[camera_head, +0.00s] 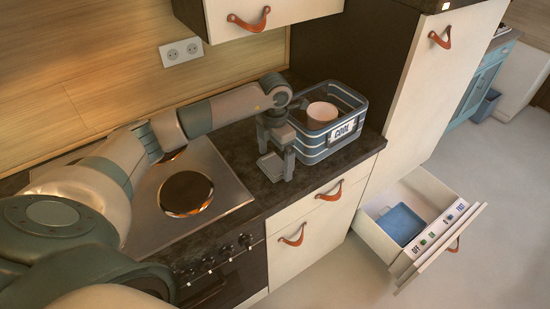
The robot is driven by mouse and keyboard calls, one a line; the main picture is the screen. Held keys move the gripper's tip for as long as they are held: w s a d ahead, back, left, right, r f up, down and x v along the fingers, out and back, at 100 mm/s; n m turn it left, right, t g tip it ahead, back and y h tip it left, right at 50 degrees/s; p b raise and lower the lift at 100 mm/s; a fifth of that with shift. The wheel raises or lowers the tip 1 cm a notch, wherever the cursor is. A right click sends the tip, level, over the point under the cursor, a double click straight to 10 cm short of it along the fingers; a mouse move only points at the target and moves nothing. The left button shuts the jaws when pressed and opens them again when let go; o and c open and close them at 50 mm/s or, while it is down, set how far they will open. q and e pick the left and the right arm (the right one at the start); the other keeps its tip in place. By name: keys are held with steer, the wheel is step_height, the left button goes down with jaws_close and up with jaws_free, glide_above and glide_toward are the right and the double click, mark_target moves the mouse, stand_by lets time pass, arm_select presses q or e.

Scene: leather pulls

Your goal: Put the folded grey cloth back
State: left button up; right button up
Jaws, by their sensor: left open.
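My left gripper (275,163) points down over the dark counter, just left of the blue-grey crate. Its fingers are apart. A small flat grey shape (270,167) shows at the fingertips; I cannot tell whether it is the folded grey cloth or part of the gripper. No other clearly grey folded cloth shows. The low drawer (375,205) at the right is pulled open, and a flat blue square item (403,223) lies in it. My right gripper is not in view.
The crate (317,150), labelled COOL, stands on the counter (240,150) with a pinkish cup (321,115) inside. A hob (186,193) lies under my left arm. The floor (490,240) right of the drawer is clear.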

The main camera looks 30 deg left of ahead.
mark_target(275, 161)
arm_select(q)
steer(key=shift+r+b, duration=0.35)
step_height(275, 161, up, 11)
steer(key=b, duration=0.4)
steer(key=shift+r, duration=0.2)
steer(key=shift+f, duration=0.1)
